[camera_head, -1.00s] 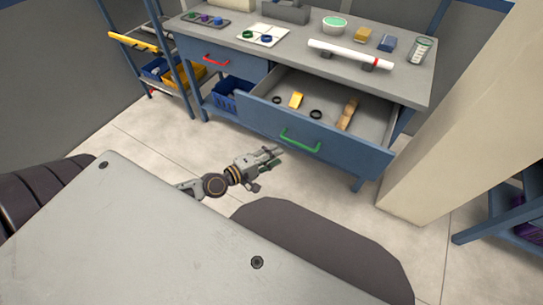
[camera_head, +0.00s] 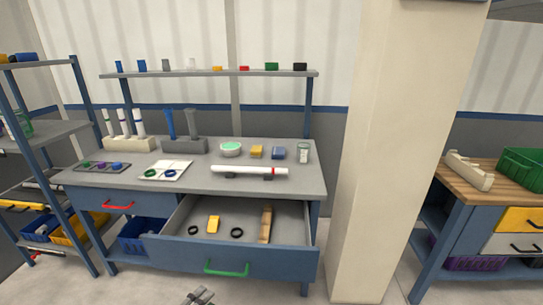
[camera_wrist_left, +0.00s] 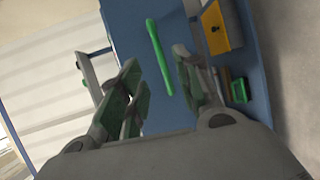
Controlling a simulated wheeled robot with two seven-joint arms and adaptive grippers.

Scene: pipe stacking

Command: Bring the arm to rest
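My left gripper (camera_wrist_left: 158,70) is open in the left wrist view, with a gap between its fingers and nothing held. Behind the gap, a green bar (camera_wrist_left: 160,57) shows against a blue surface; I cannot tell how far away it is. In the head view only the tip of my left gripper (camera_head: 197,297) shows at the bottom edge, in front of the open drawer (camera_head: 205,256) with its green handle (camera_head: 227,269). My right gripper is not in view.
The grey workbench (camera_head: 270,189) carries a white pipe (camera_head: 250,171) and small items. A wooden-topped bench (camera_head: 475,183) stands farther right.

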